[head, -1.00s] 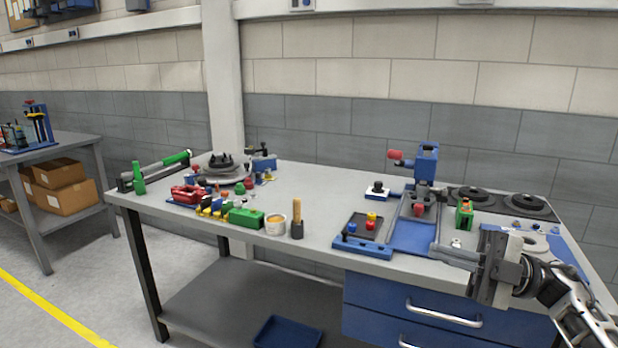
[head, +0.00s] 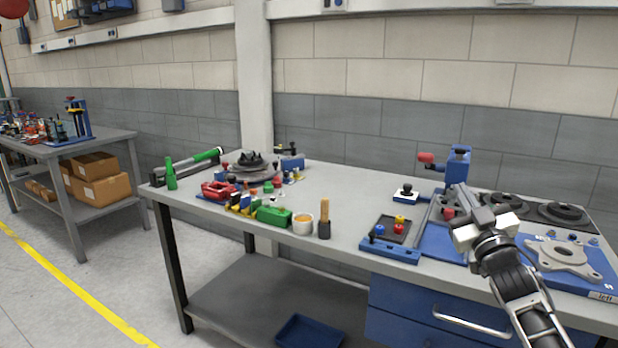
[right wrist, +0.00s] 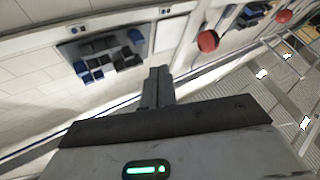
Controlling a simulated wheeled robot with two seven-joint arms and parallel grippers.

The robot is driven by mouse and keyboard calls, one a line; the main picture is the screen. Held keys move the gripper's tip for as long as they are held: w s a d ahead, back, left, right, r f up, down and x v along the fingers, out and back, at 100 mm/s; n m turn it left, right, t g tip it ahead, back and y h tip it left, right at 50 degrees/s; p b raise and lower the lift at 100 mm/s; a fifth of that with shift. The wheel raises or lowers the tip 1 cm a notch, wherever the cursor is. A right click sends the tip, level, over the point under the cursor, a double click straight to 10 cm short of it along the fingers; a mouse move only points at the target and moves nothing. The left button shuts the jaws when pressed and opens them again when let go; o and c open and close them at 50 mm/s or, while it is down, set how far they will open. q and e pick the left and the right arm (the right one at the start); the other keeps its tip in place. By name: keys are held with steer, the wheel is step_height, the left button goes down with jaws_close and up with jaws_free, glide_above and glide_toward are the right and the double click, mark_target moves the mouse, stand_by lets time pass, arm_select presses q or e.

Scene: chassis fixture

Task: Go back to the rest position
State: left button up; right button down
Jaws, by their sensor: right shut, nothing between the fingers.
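My right gripper (head: 461,192) shows in the head view above the right part of the workbench, in front of the blue fixture. Its fingers point away from me and are shut with nothing between them. In the right wrist view the closed fingers (right wrist: 158,78) point toward the wall, with no object at the tips. My left gripper is in neither current view. The right arm hides part of the blue fixture tray (head: 440,241) and bench top behind it.
The grey workbench (head: 345,195) holds a blue clamp (head: 458,163), a small tray (head: 391,250), a metal bracket (head: 562,255), black discs (head: 563,213) and, at left, many small parts with a white cup (head: 303,224). A second table (head: 100,143) stands far left.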

steer(key=w+d+f+m+g+h, duration=0.1)
steer(key=d+f+m+g+h, duration=0.15)
steer(key=f, duration=0.35)
steer(key=d+f+m+g+h, duration=0.1)
steer(key=f+g+h, duration=0.1)
steer(key=f+g, duration=0.25)
steer(key=s+a+f+n+g+y, duration=0.1)
steer(key=s+a+f, duration=0.25)
steer(key=f, duration=0.35)
steer(key=s+a+f+y, duration=0.1)
steer(key=s+a+f, duration=0.2)
steer(key=s+f, duration=0.25)
steer(key=s+a+f+g+y, duration=0.1)
steer(key=s+a+f, duration=0.3)
steer(key=s, duration=0.5)
steer(key=s+a+f+g+y, duration=0.1)
steer(key=s+a+f, duration=0.3)
steer(key=s, duration=0.6)
steer(key=s+a+f+g+y, duration=0.1)
steer(key=s+a+f, duration=0.3)
steer(key=s, duration=0.5)
steer(key=shift+s+a+f+m+g, duration=0.3)
steer(key=shift+s+f+m+g, duration=0.1)
steer(key=shift+f+g, duration=0.45)
